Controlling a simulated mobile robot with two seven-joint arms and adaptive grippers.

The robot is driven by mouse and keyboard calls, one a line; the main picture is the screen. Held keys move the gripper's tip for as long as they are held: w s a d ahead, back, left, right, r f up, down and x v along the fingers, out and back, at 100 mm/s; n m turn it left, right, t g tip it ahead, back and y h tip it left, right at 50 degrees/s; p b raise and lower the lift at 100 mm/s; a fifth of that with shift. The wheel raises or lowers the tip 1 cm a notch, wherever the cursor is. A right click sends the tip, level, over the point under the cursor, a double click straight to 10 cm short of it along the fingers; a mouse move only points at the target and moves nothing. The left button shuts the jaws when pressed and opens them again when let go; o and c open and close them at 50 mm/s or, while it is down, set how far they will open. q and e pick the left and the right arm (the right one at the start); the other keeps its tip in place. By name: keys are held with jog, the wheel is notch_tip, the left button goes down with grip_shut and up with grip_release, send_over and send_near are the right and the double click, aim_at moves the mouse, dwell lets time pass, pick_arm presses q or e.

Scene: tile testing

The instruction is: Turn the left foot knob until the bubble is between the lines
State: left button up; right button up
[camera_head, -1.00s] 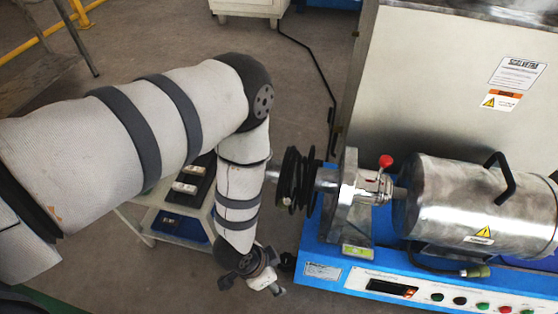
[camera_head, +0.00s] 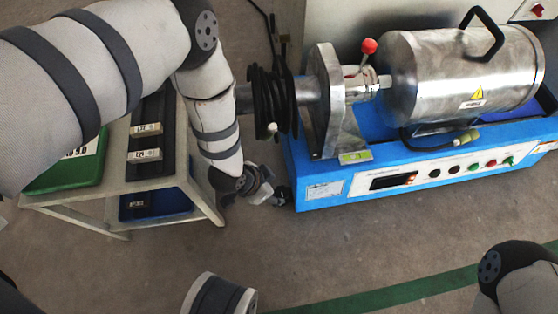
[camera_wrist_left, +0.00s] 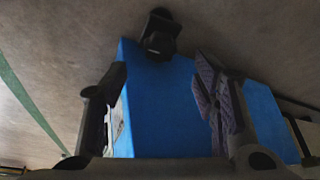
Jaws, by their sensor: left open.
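The blue machine base (camera_head: 325,194) stands on the floor at the right in the head view. The left foot knob (camera_head: 283,197) is a small dark part at its near left corner. It also shows in the wrist view as a black knob (camera_wrist_left: 160,35) against the blue body. A small yellow-green level (camera_head: 355,157) sits at the bracket's foot; its bubble and lines are too small to read. My left gripper (camera_head: 268,197) is close to the knob, partly hidden by its own wrist. In the wrist view its fingers (camera_wrist_left: 162,85) are apart, with the knob beyond their tips.
A metal drum (camera_head: 445,75) and a red-tipped lever (camera_head: 369,47) sit on the base. Black rings (camera_head: 270,105) on the shaft are close beside my left forearm. A cart (camera_head: 165,195) with a green case (camera_head: 75,165) stands at left. The floor in front is clear.

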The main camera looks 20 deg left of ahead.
aim_at(281, 193)
pick_arm(q)
jog(key=b+x, duration=0.3)
jog(key=x, duration=0.4)
jog(key=shift+s, duration=0.1)
jog(key=c, duration=1.2)
jog(key=shift+o, duration=0.2)
jog(key=shift+r, duration=0.1)
